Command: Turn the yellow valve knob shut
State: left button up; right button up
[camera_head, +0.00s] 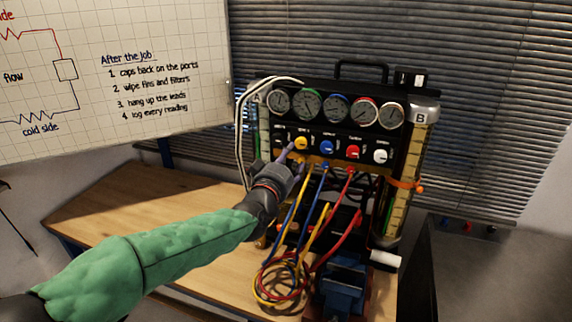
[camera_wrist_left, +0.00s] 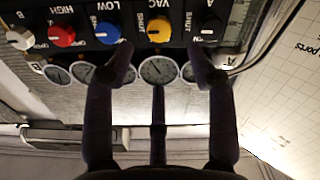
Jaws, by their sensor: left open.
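The yellow valve knob (camera_head: 301,143) sits on the black gauge panel, left of the blue knob, in the head view. In the wrist view, which shows the panel upside down, the yellow knob (camera_wrist_left: 159,28) carries a dark pointer line that looks roughly level. Small lettering sits beside it. My left gripper (camera_head: 291,159) is open just in front of the panel, close to the yellow knob and apart from it as far as I can tell. In the wrist view its spread fingers (camera_wrist_left: 163,70) frame a gauge, with the yellow knob beyond their tips. My right gripper is out of view.
Blue (camera_head: 327,148), red (camera_head: 353,152) and white (camera_head: 380,156) knobs line the panel under several gauges (camera_head: 336,108). Coloured hoses (camera_head: 275,285) hang below and coil on the wooden bench (camera_head: 130,207). White cables loop at the panel's left. A whiteboard (camera_head: 110,75) stands at left.

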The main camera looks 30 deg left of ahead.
pick_arm(q)
jog(key=shift+v, duration=1)
